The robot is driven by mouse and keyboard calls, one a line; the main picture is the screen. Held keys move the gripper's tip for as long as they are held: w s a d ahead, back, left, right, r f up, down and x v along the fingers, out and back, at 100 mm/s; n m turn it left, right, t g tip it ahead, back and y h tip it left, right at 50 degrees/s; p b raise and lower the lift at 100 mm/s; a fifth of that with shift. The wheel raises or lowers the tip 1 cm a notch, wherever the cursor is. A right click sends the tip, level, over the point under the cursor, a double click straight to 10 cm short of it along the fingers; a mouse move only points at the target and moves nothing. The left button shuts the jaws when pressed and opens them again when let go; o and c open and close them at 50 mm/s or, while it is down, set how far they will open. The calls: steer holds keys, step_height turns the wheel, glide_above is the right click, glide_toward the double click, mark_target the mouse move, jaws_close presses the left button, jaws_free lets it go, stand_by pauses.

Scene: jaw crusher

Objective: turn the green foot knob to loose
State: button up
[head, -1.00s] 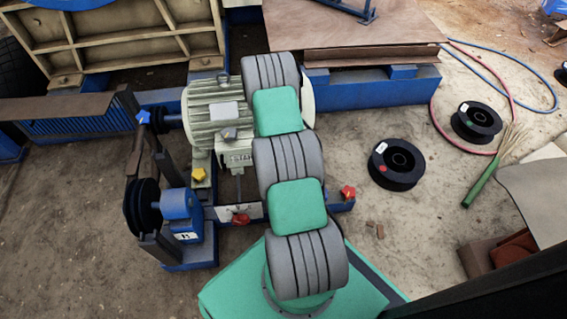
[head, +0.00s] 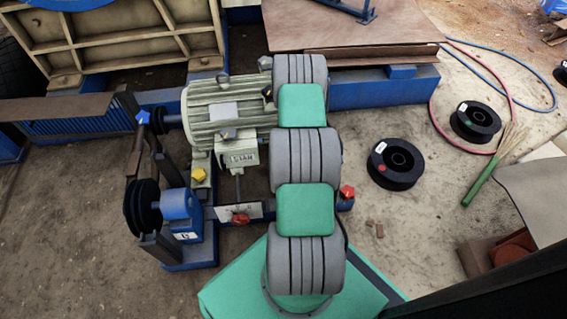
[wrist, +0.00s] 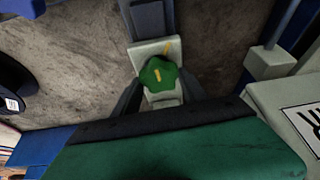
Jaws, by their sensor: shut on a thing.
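The green foot knob (wrist: 158,72) is in the middle of the wrist view, a lobed green cap with a yellow stripe on top. It sits on a pale motor foot (wrist: 172,44), which has a yellow mark just above the knob and a little to the right. The stripe on the knob runs roughly up and down in the picture. My gripper (wrist: 160,83) has one dark finger on each side of the knob and is shut on it. In the head view the knob and gripper do not show; my arm covers that area.
In the head view the pale motor (head: 215,103) stands left of my arm. A yellow knob (head: 198,175), a red knob (head: 347,191), a red handle (head: 240,218) and a blue knob (head: 143,117) surround it. Black reels (head: 381,174) lie on open ground at right.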

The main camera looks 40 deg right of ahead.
steer(key=n+y, duration=0.1)
steer(key=n, duration=0.1)
steer(key=n+y+b, duration=0.1)
steer(key=n, duration=0.2)
steer(key=shift+d+f+n+t, duration=0.1)
steer(key=shift+d+n+t, duration=0.1)
steer(key=shift+n+t, duration=0.1)
steer(key=shift+n+y+b, duration=0.9)
steer(key=shift+n+b, duration=0.1)
steer(key=shift+n, duration=1)
steer(key=o, duration=1.4)
steer(key=shift+c, duration=0.2)
steer(key=shift+r, duration=0.2)
steer(key=p+v, duration=0.3)
steer(key=v, duration=0.4)
steer(key=shift+r, duration=0.3)
steer(key=shift+s+d, duration=0.1)
